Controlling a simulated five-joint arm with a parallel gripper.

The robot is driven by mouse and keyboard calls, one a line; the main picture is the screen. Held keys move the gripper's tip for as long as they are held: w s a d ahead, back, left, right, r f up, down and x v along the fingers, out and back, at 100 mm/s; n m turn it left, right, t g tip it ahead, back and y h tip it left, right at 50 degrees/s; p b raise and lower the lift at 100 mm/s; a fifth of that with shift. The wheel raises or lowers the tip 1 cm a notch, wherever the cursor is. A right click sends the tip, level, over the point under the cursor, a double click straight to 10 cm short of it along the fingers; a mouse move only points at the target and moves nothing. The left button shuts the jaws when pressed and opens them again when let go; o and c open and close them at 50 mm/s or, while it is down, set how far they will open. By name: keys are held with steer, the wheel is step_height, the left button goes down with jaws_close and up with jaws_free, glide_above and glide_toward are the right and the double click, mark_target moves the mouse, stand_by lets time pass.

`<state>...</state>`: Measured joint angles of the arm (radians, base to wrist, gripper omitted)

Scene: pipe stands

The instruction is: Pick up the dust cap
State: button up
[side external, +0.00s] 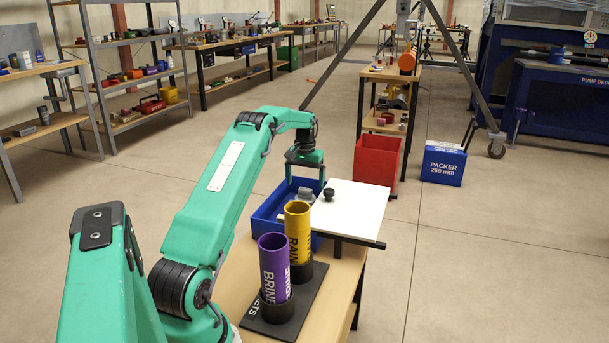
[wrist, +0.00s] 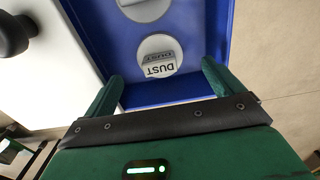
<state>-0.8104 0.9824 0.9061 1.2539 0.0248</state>
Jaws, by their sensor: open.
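A round pale dust cap (wrist: 157,56) with a grey raised grip marked DUST lies in a blue tray (wrist: 212,30) in the wrist view. A second, similar round cap (wrist: 146,9) is partly cut off at the top edge. My gripper (wrist: 162,74) is open and empty, its two green fingers spread on either side of the nearer cap's line. In the side view my gripper (side external: 305,178) points down over the blue tray (side external: 264,222). Grey shapes (side external: 305,194) show in the tray below it, partly hidden by the yellow pipe.
A white board (side external: 350,212) with a black knob (side external: 329,194) stands right beside the tray. A purple pipe (side external: 275,268) and a yellow pipe (side external: 298,234) stand upright in black holders on a dark mat (side external: 262,325). A red bin (side external: 376,160) stands behind.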

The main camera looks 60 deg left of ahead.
mark_target(305, 189)
steer(key=shift+f, duration=0.45)
steer(key=shift+w+f, duration=0.1)
steer(key=shift+f, duration=2.5)
steer(key=c, duration=1.1)
